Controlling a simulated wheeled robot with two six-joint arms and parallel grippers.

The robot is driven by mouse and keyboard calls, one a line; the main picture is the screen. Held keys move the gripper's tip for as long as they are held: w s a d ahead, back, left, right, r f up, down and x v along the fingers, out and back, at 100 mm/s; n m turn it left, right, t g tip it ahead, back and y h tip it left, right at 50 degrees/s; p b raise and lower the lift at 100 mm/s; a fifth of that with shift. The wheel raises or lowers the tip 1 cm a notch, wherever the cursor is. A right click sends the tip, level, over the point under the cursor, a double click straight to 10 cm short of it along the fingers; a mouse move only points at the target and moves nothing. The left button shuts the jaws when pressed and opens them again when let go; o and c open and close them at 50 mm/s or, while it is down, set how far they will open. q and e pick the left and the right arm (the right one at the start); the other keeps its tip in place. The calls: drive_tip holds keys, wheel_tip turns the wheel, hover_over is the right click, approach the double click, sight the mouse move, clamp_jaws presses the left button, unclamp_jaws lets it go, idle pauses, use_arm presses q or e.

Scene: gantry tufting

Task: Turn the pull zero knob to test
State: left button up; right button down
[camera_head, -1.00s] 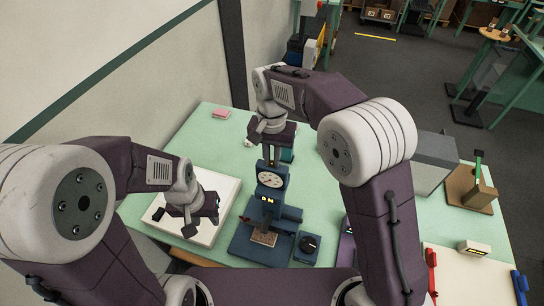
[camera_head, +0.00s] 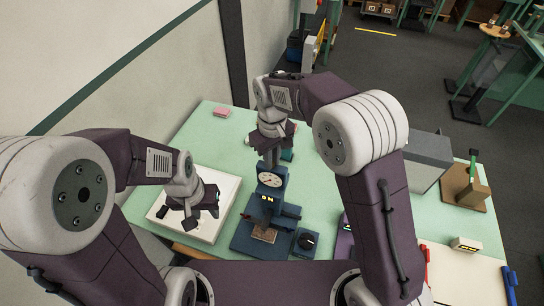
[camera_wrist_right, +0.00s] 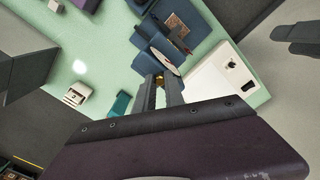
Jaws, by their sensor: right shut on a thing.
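A dark blue bench instrument (camera_head: 268,222) stands on the green table, with a round white dial (camera_head: 268,181) and a small lit display. My right gripper (camera_head: 270,160) is directly above the dial housing, pointing down. In the right wrist view the fingers (camera_wrist_right: 162,92) are shut on a small brass-coloured knob (camera_wrist_right: 158,77) at the top of the housing; the fingers hide most of it, and any markings are unreadable. A black round knob (camera_head: 307,241) sits on a blue box right of the instrument. My left gripper (camera_head: 190,215) hangs over a white board; its opening is unclear.
The white board (camera_head: 222,228) lies left of the instrument. A grey box (camera_head: 425,160), a brown stand with a green post (camera_head: 467,188) and a red pen (camera_head: 424,262) are at the right. A pink block (camera_head: 222,111) lies at the back left. The table between is mostly clear.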

drive_tip(key=n, duration=0.3)
drive_tip(key=shift+r+n+p, duration=0.1)
drive_tip(key=shift+n+p, duration=0.2)
drive_tip(key=shift+p, duration=0.05)
drive_tip(key=shift+n+p, duration=0.3)
drive_tip(key=shift+n, duration=1.4)
drive_tip(key=c, duration=1.4)
unclamp_jaws()
drive_tip(key=shift+r, duration=0.1)
wheel_tip(320, 180, up, 9)
drive_tip(key=b, duration=0.2)
